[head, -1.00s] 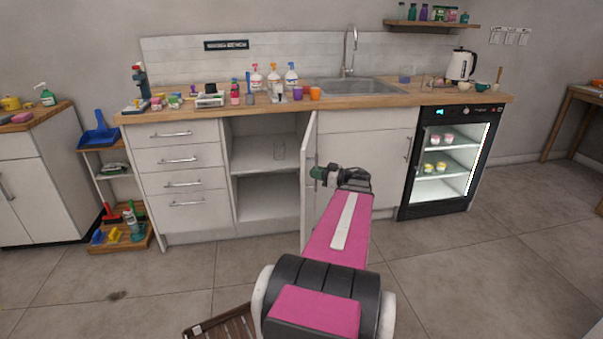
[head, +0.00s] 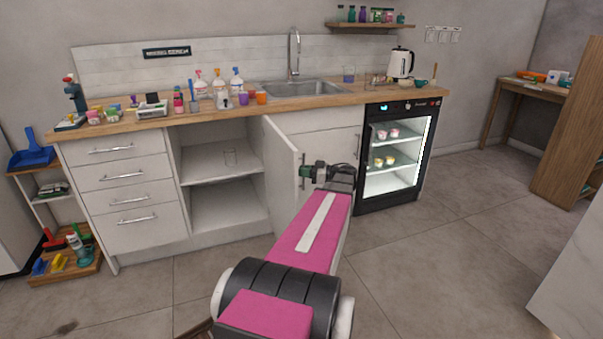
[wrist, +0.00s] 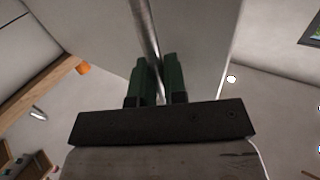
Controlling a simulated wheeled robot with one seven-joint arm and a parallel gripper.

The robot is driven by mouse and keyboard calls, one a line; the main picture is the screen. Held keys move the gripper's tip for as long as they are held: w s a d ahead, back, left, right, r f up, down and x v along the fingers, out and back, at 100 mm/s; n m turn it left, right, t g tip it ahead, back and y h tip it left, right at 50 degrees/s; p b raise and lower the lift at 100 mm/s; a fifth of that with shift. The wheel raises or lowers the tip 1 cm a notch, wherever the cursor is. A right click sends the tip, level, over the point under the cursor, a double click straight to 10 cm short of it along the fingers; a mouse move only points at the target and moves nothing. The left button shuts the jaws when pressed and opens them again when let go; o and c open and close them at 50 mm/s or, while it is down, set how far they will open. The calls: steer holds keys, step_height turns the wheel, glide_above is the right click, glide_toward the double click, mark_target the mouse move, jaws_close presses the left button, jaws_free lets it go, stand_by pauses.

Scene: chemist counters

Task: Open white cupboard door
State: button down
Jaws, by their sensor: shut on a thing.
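The white cupboard door (head: 281,165) under the counter stands partly open, swung out from its right side. In the wrist view, the green fingers of my gripper (wrist: 160,80) are shut around the metal bar handle (wrist: 146,35) of the door. The fingers hide part of the handle.
A closed white door (head: 325,150) and a lit glass-front fridge (head: 398,155) stand to the right. A drawer stack (head: 122,190) is left of the compartment. The counter (head: 330,99) carries bottles and cups. The floor (head: 440,260) at right is clear.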

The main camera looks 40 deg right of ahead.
steer(key=c, duration=1.2)
jaws_free()
steer(key=v, duration=1)
steer(key=shift+s+d, duration=0.25)
steer(key=shift+s, duration=0.05)
